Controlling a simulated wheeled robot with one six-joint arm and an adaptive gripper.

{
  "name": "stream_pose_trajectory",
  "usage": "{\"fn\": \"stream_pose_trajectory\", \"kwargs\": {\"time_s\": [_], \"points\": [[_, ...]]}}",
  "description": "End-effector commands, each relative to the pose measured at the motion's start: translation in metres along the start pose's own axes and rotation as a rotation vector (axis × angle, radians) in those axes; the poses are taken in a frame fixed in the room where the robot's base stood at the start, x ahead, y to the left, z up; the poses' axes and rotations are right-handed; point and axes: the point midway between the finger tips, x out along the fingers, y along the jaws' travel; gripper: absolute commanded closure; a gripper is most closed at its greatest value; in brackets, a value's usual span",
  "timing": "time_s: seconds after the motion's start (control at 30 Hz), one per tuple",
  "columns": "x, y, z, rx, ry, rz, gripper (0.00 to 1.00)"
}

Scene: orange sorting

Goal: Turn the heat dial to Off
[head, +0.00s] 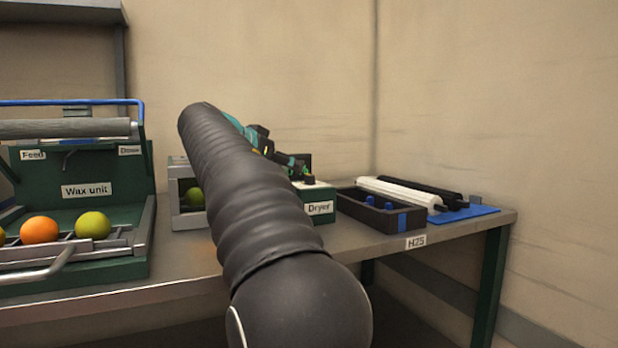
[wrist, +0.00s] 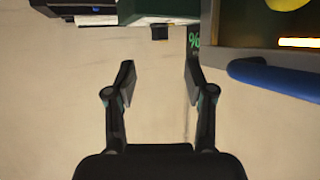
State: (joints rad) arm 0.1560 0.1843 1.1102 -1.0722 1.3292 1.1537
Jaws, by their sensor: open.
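The dryer (head: 319,208) is a green and white box with a "Dryer" label, standing on the bench behind my arm in the head view. A small black knob (head: 310,180) sits on its top and looks like the heat dial. In the wrist view a small dark knob (wrist: 160,33) sticks out from the edge of a green and white box (wrist: 165,8). My gripper (wrist: 160,68) is open and empty, with the knob beyond the gap between its fingertips and apart from them. In the head view my arm partly hides the gripper (head: 290,160). The dial's setting cannot be read.
A chamber (wrist: 240,35) with a yellow fruit and a glowing bar is at upper right in the wrist view, with a blue bar (wrist: 280,80) near it. The wax unit (head: 90,215) stands left; a black tray (head: 375,218) and a blue mat (head: 465,214) lie right.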

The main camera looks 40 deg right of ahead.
Motion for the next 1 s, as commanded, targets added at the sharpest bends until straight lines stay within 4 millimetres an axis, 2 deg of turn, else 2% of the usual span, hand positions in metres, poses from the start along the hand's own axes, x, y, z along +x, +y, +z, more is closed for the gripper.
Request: {"fn": "stream_pose_trajectory", "kwargs": {"time_s": [0.03,0.3,0.5,0.7,0.97,1.0], "points": [[0.011,0.001,0.001,-0.001,-0.001,0.004,0.46],[0.062,0.002,0.0,0.0,-0.002,0.005,0.46],[0.09,0.002,0.0,0.001,-0.002,0.005,0.46],[0.101,0.002,0.0,0.001,-0.002,0.002,0.46],[0.102,0.002,0.0,0.001,-0.002,0.002,0.46],[0.102,0.002,0.0,0.001,-0.002,0.002,0.49]]}}
